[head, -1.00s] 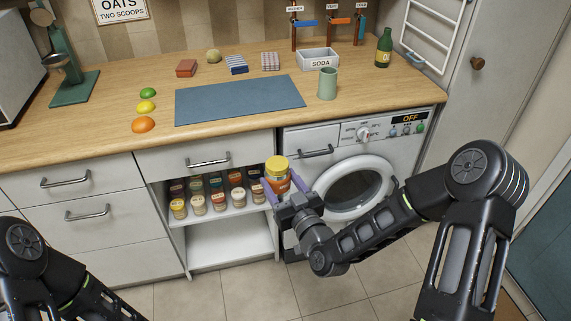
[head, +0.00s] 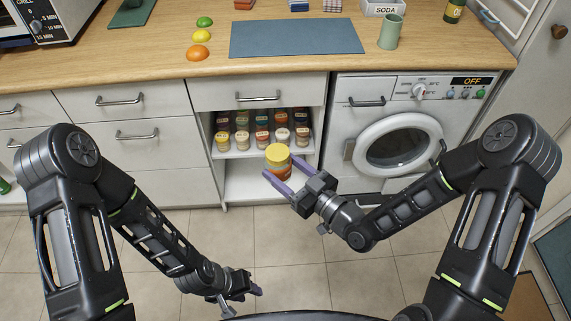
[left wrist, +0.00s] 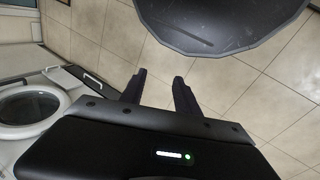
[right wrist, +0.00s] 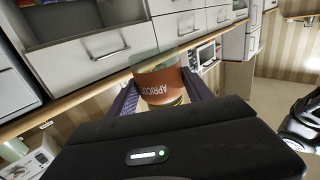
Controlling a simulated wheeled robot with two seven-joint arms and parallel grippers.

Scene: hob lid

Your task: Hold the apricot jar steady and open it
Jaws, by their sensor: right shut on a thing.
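The apricot jar (head: 278,161) is upright in the head view, with a yellow lid (head: 277,152) on it and an orange body. My right gripper (head: 278,178) is shut on its body and holds it in the air in front of the open shelf. In the right wrist view the jar's APRICOT label (right wrist: 158,87) shows between the two fingers. My left gripper (head: 254,291) is low, near the bottom of the head view, away from the jar. In the left wrist view its fingers (left wrist: 158,88) stand apart with nothing between them.
An open shelf (head: 240,153) under the counter holds several small labelled jars. The washing machine (head: 400,140) stands right of it. A blue mat (head: 295,38), a green cup (head: 390,32) and fruit are on the worktop (head: 150,65). The floor between my arms is clear.

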